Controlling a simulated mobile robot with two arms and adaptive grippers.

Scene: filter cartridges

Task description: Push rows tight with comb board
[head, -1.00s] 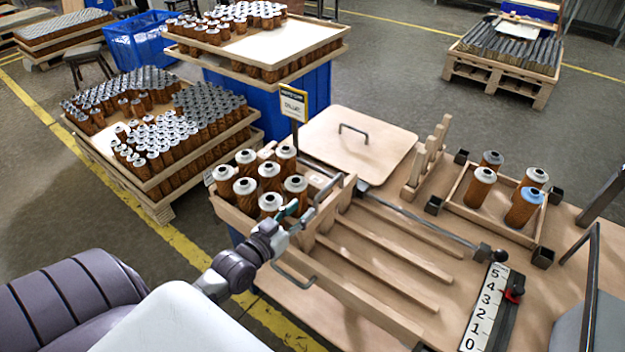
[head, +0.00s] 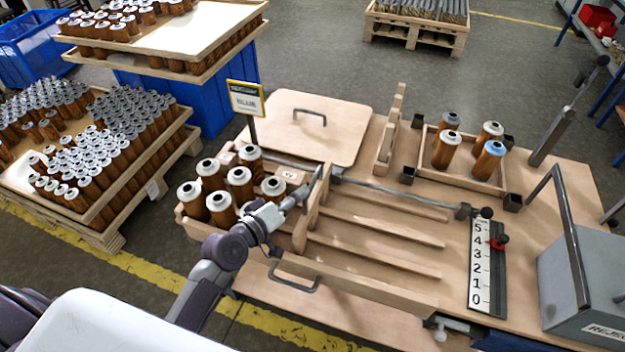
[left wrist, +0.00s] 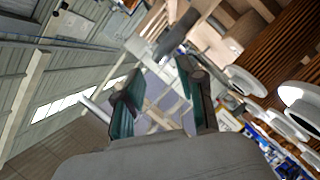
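Several brown cartridges with white tops (head: 239,178) stand in rows in the wooden tray at the left end of the bench. Right of them is an upright wooden board (head: 316,205) with a metal handle (head: 312,184), at the left end of long parallel slats (head: 385,228). A toothed wooden piece (head: 389,138) stands farther back; I cannot tell which is the comb board. My left gripper (head: 299,196) is close to the handle; contact is unclear. In the left wrist view its teal fingers (left wrist: 162,105) are apart with nothing visible between them. White cartridge tops (left wrist: 298,97) show at right.
A metal rod (head: 395,195) runs right to a black knob beside a numbered scale (head: 480,265). A small tray (head: 428,152) holds several cartridges. A lid (head: 305,140), a sign (head: 246,98) and a grey reject box (head: 590,280) are around. The slatted area is clear.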

